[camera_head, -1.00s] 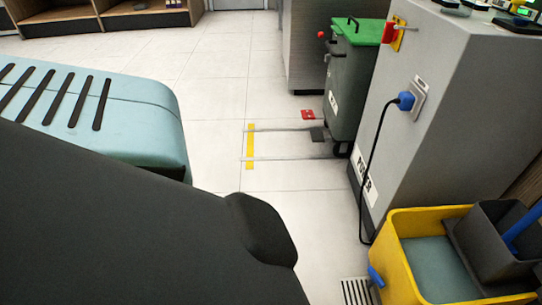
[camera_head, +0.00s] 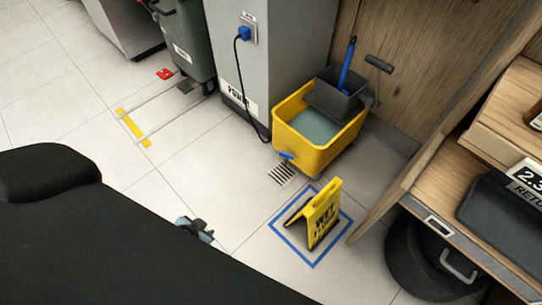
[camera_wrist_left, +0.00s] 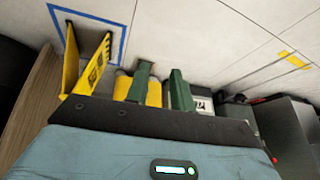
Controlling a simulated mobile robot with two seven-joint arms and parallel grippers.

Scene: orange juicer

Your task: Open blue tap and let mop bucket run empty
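The yellow mop bucket (camera_head: 335,152) stands on the floor against the grey power cabinet, with grey-blue water (camera_head: 314,126) in it and a dark wringer at its back. Its blue tap (camera_head: 287,155) sticks out low at the front left, above a floor drain (camera_head: 283,175); no stream shows. My left gripper (camera_head: 200,230) shows small beyond my dark arm, apart from the bucket, to the lower left of the tap. In the left wrist view its green fingers (camera_wrist_left: 161,87) are spread and empty, with yellow of the bucket (camera_wrist_left: 153,93) behind them. My right gripper is out of view.
A yellow wet-floor sign (camera_head: 322,215) stands inside a blue floor square (camera_head: 284,236), close to the drain. A black cable (camera_head: 243,90) hangs from the power cabinet (camera_head: 285,35). A wooden counter (camera_head: 497,105) and a black bin (camera_head: 425,265) are at the right. Left floor is open.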

